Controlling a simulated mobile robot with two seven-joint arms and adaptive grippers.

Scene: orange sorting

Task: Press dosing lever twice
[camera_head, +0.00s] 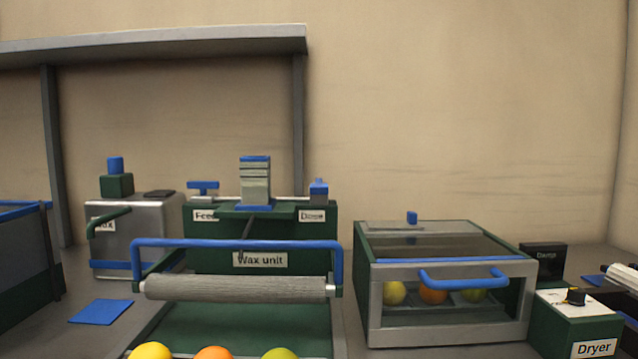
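The green wax unit (215,245) stands left of the middle and carries a "Wax unit" label. On its top right is a small grey block with a blue cap (318,187), above a label (312,215) that seems to read "Dose"; this looks like the dosing lever. On its top left is a blue T-shaped handle (203,187) above a "Feed" label. Between them stands a grey ribbed column with a blue top (255,180). Neither of my grippers is in view, and nothing touches the lever.
A blue bar (240,244) and grey roller (240,288) stand before the unit. A yellow (150,352), an orange (214,353) and a green fruit (281,353) lie below. A glass-topped box (365,290) holds fruit. A dryer control (575,325) and a wax container (160,230) flank them.

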